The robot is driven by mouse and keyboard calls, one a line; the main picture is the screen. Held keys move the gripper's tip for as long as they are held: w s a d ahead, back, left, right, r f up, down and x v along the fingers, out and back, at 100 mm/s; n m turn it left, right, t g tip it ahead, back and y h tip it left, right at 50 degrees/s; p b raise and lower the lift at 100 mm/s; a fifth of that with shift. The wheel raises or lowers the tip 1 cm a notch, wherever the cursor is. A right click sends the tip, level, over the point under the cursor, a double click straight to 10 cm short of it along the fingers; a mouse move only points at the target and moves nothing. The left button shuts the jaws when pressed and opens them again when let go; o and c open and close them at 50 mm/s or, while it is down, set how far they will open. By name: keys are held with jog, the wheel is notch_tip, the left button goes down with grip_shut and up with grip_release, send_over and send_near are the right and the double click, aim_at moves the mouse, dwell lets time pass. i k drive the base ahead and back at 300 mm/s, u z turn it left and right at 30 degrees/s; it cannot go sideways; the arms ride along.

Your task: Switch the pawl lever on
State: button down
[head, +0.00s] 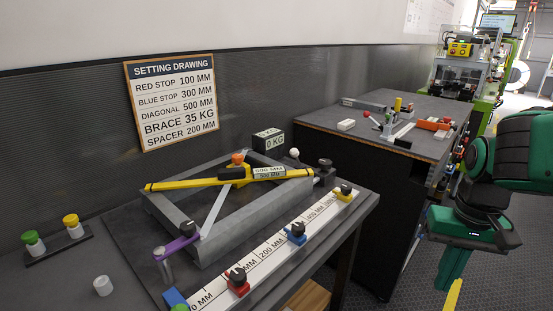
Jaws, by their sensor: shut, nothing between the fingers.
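A lever with a white ball knob (294,153) stands at the far right corner of the grey frame (175,222), beside a black-knobbed clamp (325,166). It looks like the pawl lever, but no label shows and I cannot tell its setting. A purple lever (178,246) sits at the frame's near left corner. A yellow bar gauge (205,183) lies across the frame. My gripper (453,281) hangs at the right, pointing down over the floor, well apart from the bench. It is shut and empty.
A white ruler rail (265,248) with red (238,282) and blue (296,234) stops runs along the bench front. A block marked 0 KG (268,140) stands behind the frame. A second bench (330,119) is at the back right. Floor near my gripper is clear.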

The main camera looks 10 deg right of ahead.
aim_at(294, 152)
jog(key=u, duration=1.55)
jog(key=k, duration=1)
jog(key=z, duration=0.65)
jog(key=i, duration=1.35)
